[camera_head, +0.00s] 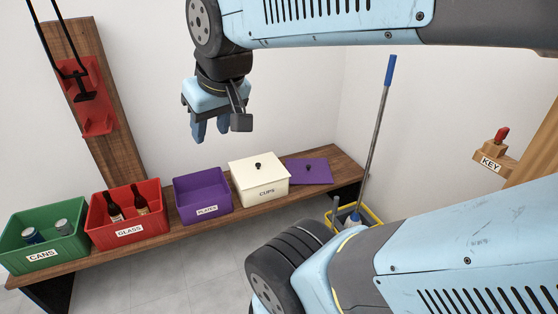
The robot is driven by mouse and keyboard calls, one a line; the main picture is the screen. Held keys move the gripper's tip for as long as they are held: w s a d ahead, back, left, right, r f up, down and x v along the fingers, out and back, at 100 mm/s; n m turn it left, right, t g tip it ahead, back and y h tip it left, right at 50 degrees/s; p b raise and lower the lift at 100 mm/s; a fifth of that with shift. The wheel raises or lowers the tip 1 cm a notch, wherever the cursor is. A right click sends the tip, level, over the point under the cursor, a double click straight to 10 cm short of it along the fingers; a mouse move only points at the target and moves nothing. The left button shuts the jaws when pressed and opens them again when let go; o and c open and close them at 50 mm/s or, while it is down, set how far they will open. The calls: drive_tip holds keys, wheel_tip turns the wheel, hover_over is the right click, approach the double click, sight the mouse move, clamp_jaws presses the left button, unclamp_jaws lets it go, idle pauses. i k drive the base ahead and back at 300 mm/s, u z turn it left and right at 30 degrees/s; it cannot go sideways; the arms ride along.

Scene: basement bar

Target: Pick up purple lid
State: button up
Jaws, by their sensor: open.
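The purple lid (317,172) lies flat on the wooden bench, right of the white box.
On the bench (342,162) stand a green cans box (42,243), a red glass box (128,212) with bottles, an open purple box (202,194) and a lidded white cups box (258,180). A blue-handled mop (374,142) stands in a yellow bucket (373,216) at the bench's right end.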

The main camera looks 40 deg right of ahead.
sight(302, 171)
drive_tip(key=z, duration=0.3)
drive_tip(key=i, duration=0.95)
drive_tip(key=z, duration=1.1)
drive_tip(key=i, duration=0.45)
drive_tip(key=z, duration=0.3)
drive_tip(key=k, duration=0.9)
drive_tip(key=z, duration=0.2)
drive_tip(key=i, duration=0.9)
drive_tip(key=u, duration=0.15)
